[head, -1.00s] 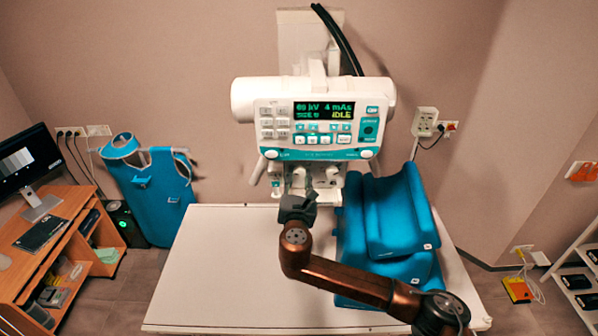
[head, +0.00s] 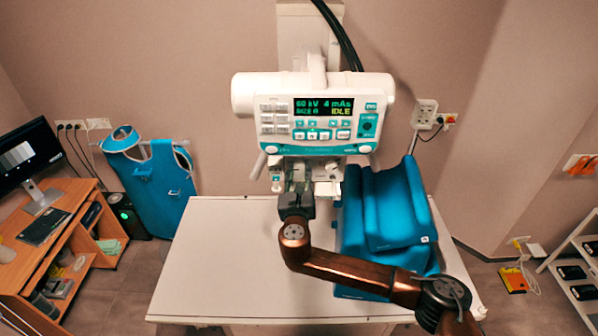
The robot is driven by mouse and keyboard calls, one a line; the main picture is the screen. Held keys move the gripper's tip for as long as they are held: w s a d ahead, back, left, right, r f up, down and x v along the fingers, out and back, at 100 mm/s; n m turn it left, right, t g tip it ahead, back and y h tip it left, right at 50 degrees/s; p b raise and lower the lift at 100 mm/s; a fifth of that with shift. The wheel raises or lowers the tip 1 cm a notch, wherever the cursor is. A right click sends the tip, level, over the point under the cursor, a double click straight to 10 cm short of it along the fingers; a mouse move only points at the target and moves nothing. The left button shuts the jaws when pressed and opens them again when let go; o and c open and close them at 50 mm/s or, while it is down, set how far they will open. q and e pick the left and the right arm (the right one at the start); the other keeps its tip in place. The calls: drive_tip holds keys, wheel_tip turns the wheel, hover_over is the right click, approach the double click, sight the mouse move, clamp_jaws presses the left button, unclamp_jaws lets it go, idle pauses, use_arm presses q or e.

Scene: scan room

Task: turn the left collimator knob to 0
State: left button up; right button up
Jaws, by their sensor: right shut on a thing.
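The X-ray tube head (head: 312,112) hangs above the table, its screen showing 60 kV, 4 mAs and IDLE. The pale collimator (head: 328,176) sits below it. My right gripper (head: 298,184) reaches up from the table side to the left part of the collimator front. It is shut on the left collimator knob, which is mostly hidden by the fingers. The knob's setting cannot be read. My left gripper is not in view.
The white table (head: 225,255) is clear on its left. Blue cushions (head: 385,215) stand on its right, close to my right arm. A desk (head: 60,240) with a monitor stands at left, beside a hanging blue apron (head: 155,185).

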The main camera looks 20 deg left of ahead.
drive_tip(key=o, duration=1.2)
drive_tip(key=shift+c, duration=0.2)
drive_tip(key=v, duration=1.2)
drive_tip(key=shift+a+f, duration=0.1)
